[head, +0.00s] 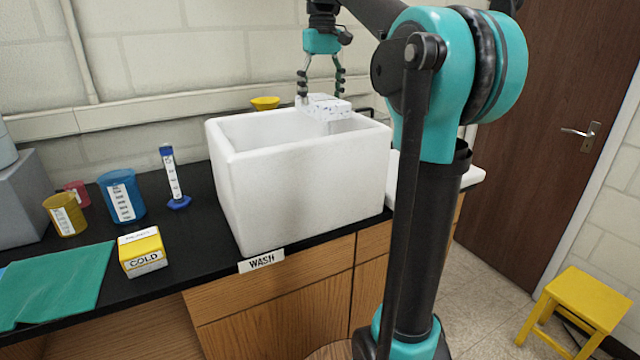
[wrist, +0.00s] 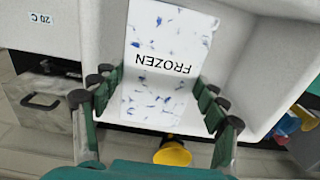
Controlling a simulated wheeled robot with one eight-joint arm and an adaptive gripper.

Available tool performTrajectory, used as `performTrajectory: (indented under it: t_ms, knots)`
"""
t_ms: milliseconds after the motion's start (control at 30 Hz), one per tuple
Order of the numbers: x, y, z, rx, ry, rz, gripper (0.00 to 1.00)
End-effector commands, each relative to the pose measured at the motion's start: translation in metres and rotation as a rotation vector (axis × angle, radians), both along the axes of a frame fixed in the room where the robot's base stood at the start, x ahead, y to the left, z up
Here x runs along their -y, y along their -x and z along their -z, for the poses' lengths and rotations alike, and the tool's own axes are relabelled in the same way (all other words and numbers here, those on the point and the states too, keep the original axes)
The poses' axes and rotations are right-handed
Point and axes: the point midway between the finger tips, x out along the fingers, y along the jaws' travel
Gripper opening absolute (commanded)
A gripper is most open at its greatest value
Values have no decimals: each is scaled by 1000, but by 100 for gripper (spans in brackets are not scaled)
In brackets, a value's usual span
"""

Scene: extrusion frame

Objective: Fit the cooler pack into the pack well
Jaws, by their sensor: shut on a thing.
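My gripper (head: 322,92) is shut on a white block with blue specks (head: 328,108), lettered FROZEN in the wrist view (wrist: 165,62). Its fingers (wrist: 157,90) lie on either side of the block, which fits the cooler pack. The block is at the back rim of a large white open-topped box (head: 290,190), partly over its opening. I cannot tell whether it touches the rim. The pack well cannot be made out.
Left on the bench are a blue beaker (head: 121,196), a yellow beaker (head: 65,214), a blue-based cylinder (head: 172,180) and a green cloth (head: 62,284). A yellow stool (head: 585,300) stands right.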

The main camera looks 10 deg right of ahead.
Motion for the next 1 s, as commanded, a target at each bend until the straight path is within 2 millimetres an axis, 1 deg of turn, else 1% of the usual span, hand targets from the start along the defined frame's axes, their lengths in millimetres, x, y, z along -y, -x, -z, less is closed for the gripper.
performTrajectory:
  t_ms: [267, 367, 600, 800, 900, 1000]
  knots:
    - [0, 2, 26, 0, 0, 0, 30]
    - [0, 2, 45, 0, 0, 0, 30]
    - [0, 2, 103, 0, 0, 0, 30]
    - [0, 1, 149, 0, 0, 0, 30]
    - [0, 2, 166, 0, 0, 0, 30]
    - [0, 1, 176, 0, 0, 0, 30]
